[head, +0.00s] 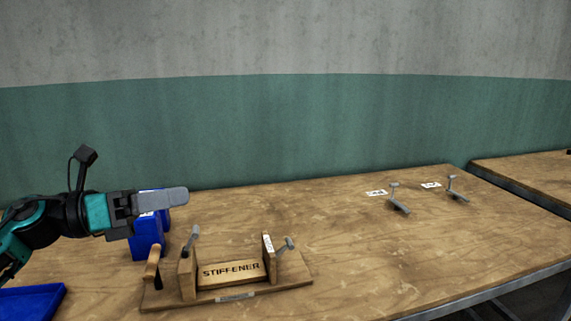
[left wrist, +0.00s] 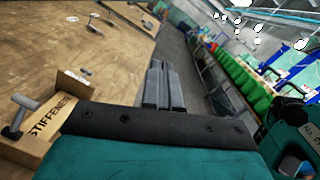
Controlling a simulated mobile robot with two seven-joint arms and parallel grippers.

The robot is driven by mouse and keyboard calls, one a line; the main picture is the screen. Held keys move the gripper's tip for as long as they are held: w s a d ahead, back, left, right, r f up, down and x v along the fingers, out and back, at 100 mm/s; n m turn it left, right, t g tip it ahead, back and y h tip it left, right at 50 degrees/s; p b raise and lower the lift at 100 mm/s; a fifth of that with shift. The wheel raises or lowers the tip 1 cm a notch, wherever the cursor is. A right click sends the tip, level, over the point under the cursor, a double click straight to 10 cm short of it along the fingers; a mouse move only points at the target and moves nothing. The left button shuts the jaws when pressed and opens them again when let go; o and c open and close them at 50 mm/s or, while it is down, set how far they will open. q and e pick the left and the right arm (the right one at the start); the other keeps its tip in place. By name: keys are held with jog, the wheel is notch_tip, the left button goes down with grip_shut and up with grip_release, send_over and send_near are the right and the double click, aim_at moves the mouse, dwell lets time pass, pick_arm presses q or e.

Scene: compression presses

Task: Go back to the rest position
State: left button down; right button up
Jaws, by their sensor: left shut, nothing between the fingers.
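My left gripper (head: 176,197) comes in from the left in the head view, raised above the table's left side, with its fingers pointing right. It is shut and empty. Its shut grey fingers (left wrist: 163,88) also show in the left wrist view. The wooden press marked STIFFENER (head: 232,273) stands on the table below and to the right of the gripper, apart from it. The press also shows at the lower left of the left wrist view (left wrist: 48,122). My right gripper is in neither view.
A blue bin (head: 147,240) stands behind the press, partly hidden by my left gripper. A blue tray (head: 32,301) lies at the lower left. Two small grey metal pieces (head: 398,200) (head: 456,189) lie by white labels at the back right. The wooden table's (head: 400,258) middle is clear.

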pick_arm(q)
jog(key=s+a+f+n+t+y, duration=0.2)
jog(key=f+n+t+y, duration=0.45)
jog(key=n, duration=1.05)
jog(key=s+a+f+n+t+y, duration=0.25)
jog(key=f+n+y, duration=0.75)
jog(key=n, duration=0.7)
jog(key=s+d+f+n+g, duration=0.1)
jog(key=s+f+n+g, duration=0.45)
jog(key=s+f, duration=0.4)
jog(key=s+d+f+n+g, duration=0.1)
jog(key=s+f+n+g, duration=0.45)
jog(key=s, duration=0.75)
jog(key=w+d+f+m+t+h, duration=0.1)
jog(key=w+d+f+m+t, duration=0.1)
jog(key=w+f+t, duration=0.4)
jog(key=shift+w+d+f, duration=0.25)
jog(key=shift+w+f, duration=0.4)
jog(key=shift+f, duration=1.1)
